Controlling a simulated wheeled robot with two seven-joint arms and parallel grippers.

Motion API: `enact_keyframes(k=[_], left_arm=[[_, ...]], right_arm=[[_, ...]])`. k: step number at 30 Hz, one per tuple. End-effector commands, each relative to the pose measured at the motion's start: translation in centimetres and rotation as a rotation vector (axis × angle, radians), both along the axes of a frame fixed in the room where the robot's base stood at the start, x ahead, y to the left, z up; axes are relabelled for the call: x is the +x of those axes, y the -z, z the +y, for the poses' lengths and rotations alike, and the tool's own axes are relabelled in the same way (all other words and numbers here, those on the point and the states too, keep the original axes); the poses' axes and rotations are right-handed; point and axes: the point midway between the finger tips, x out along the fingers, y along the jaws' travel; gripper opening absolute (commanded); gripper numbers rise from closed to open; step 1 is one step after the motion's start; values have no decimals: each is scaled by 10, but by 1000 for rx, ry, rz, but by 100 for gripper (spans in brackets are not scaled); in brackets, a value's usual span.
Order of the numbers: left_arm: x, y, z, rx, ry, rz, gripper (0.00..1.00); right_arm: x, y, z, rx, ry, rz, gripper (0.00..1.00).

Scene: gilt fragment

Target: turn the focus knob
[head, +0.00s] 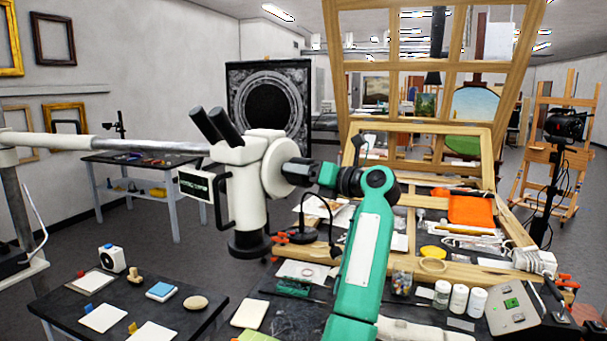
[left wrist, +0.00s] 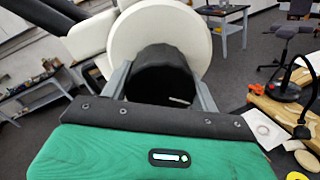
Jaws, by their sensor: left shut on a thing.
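A white stereo microscope (head: 240,180) with black eyepieces hangs on a long horizontal boom at centre left. Its focus knob has a pale round disc (head: 279,167) and a dark cylinder on the side facing my arm. In the left wrist view the dark knob cylinder (left wrist: 163,72) stands out from the pale disc (left wrist: 160,30). My left gripper (head: 308,172) comes from the right of the microscope and is shut on the knob. Its two grey fingers lie on either side of the cylinder (left wrist: 163,85). The fingers partly hide the knob in the head view. My right gripper is not in view.
A cluttered workbench (head: 262,318) lies below, with a wooden frame (head: 455,128), white bottles (head: 459,299) and an orange cloth (head: 470,210). A black table (head: 190,322) with small items stands at lower left. The boom (head: 150,146) runs left from the microscope.

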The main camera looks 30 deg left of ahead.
Motion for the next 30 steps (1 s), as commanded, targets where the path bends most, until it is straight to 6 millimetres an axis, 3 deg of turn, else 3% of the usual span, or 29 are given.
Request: enact_keyframes(k=[9,23,24,27,30], left_arm=[[0,-1,0,1,1,118,38],[0,-1,0,3,2,136,38],[0,-1,0,3,2,136,63],[0,-1,0,3,1,136,83],[0,0,0,3,1,136,83]], right_arm=[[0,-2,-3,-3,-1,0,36],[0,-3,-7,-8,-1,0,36],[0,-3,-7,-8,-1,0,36],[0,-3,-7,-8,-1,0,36],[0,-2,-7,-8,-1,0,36]])
